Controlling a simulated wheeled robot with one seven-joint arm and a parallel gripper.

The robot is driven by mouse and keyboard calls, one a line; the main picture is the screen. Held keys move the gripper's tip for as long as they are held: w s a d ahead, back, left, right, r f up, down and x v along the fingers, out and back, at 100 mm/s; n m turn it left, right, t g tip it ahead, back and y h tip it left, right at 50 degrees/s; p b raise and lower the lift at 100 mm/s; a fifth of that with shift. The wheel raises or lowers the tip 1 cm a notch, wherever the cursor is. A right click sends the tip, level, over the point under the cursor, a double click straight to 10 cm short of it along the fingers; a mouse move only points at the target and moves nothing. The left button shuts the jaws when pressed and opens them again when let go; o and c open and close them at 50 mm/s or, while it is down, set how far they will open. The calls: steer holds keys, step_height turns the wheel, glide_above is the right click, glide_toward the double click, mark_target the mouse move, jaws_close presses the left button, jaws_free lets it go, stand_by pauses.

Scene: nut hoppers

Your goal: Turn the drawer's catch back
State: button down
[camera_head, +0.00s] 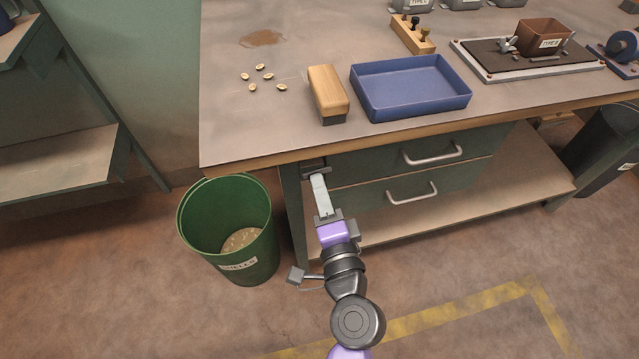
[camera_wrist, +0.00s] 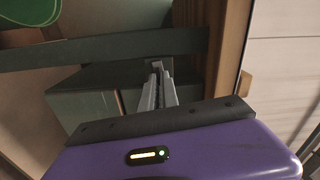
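The workbench has two dark green drawers, the upper one (camera_head: 385,158) and the lower one (camera_head: 375,193), each with a pale bar handle. A small dark catch (camera_head: 314,167) sits at the left end of the upper drawer, under the bench top's edge. My gripper (camera_head: 317,178) reaches up to it from below, its fingers close together with only a thin slit between them. In the wrist view the fingertips (camera_wrist: 156,70) meet a small grey piece that looks like the catch (camera_wrist: 157,64). The fingers partly hide it, and I cannot tell whether they grip it or only touch it.
A green bin (camera_head: 235,215) stands on the floor left of my arm. On the bench top are a wooden block-like brush (camera_head: 328,88), a blue tray (camera_head: 410,85) and several nut shells (camera_head: 262,68). The bench's lower shelf (camera_head: 480,190) is bare, and the floor in front is open.

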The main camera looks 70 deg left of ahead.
steer(key=shift+f+m, duration=0.1)
steer(key=shift+m, duration=0.7)
steer(key=c, duration=1.6)
jaws_free()
steer(key=shift+d, duration=0.1)
steer(key=d, duration=0.7)
steer(key=shift+s+d, duration=0.25)
steer(key=shift+d, duration=0.1)
